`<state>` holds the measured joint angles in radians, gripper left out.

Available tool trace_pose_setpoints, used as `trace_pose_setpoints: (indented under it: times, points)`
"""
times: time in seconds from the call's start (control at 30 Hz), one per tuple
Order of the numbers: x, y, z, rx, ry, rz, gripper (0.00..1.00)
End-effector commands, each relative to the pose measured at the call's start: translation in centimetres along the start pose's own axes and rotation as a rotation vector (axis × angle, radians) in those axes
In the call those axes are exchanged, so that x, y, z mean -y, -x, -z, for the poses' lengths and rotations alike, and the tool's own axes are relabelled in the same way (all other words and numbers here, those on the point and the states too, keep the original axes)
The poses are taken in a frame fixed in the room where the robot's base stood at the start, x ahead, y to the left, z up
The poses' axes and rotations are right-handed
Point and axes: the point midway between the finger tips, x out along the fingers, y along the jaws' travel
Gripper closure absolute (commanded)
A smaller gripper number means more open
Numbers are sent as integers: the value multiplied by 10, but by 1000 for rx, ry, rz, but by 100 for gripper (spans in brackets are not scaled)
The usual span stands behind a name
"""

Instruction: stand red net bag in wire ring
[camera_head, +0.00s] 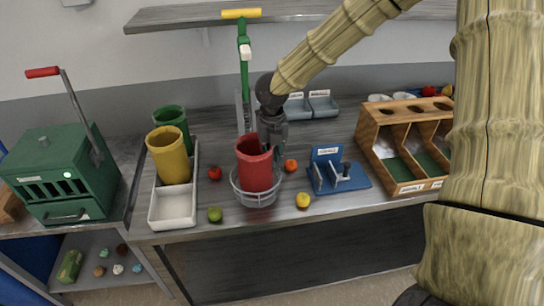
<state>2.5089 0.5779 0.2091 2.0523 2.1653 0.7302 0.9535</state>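The red net bag (254,170) looks like an upright red cylinder with an open top. Its lower part is inside the wire ring (257,201), a round grey wire holder on the metal counter. My gripper (267,145) points down at the bag's upper right rim. Its fingertips overlap the rim in the picture, and I cannot tell whether they are closed on it or just beside it. The bag stands about upright. Its base is partly hidden by the ring's wires.
A white tray (173,208) with a yellow cylinder (169,157) and a green one (172,117) stands left. Small fruits lie around the ring. A blue stand (337,182) and wooden bin (373,139) are right. A green box (62,178) with a lever is far left.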

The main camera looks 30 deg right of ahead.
Motion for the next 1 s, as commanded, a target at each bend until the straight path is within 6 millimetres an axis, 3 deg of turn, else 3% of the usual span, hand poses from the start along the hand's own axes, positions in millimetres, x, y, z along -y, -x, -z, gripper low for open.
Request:
trace_pose_setpoints:
  times: [0.33, 0.5, 1.0]
  points:
    - [0, 1, 0, 0, 0, 0, 72]
    - [0, 12, 0, 2, -1, -2, 72]
    - [0, 93, 0, 3, -1, -3, 72]
